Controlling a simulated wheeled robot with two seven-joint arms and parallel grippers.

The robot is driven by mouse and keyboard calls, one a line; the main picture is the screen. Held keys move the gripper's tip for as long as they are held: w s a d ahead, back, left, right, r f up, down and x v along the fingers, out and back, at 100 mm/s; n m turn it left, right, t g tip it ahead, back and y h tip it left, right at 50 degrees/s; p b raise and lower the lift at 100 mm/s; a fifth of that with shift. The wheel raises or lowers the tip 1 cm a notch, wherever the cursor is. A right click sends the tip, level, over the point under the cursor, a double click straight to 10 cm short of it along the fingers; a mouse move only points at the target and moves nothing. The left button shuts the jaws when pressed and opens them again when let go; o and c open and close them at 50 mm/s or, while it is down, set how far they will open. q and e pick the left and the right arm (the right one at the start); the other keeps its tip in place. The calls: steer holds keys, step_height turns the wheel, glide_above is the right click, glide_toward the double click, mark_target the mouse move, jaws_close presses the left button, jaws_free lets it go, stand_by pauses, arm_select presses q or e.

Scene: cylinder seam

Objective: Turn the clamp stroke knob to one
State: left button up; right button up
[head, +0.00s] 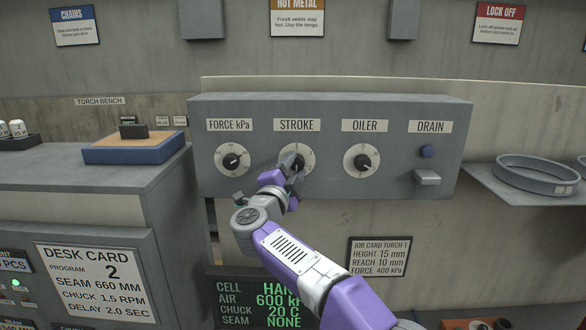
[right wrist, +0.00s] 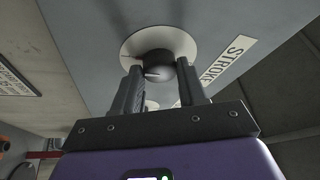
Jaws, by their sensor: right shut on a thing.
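The stroke knob (right wrist: 153,60) is black and round with a pale pointer line, on a white dial plate (right wrist: 185,42) under the STROKE label (head: 297,125). My right gripper (head: 291,167) reaches up to this dial from below. In the right wrist view its two dark fingers (right wrist: 158,78) stand on either side of the knob, shut on it. In the head view the fingers cover most of the knob and part of the dial, so its setting cannot be read there. My left gripper is not in view.
A bench with a blue-edged tray (head: 130,156) stands left. A shelf holds a ring (head: 535,179).

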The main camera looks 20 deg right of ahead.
stand_by(0.3)
steer(key=o, duration=1.1)
steer(key=shift+c, duration=0.2)
steer(key=b+v, duration=0.2)
steer(key=v, duration=0.5)
steer(key=shift+s+b, duration=0.25)
steer(key=shift+b, duration=0.15)
steer(key=shift+a+f, duration=0.15)
steer(key=shift+a, duration=0.05)
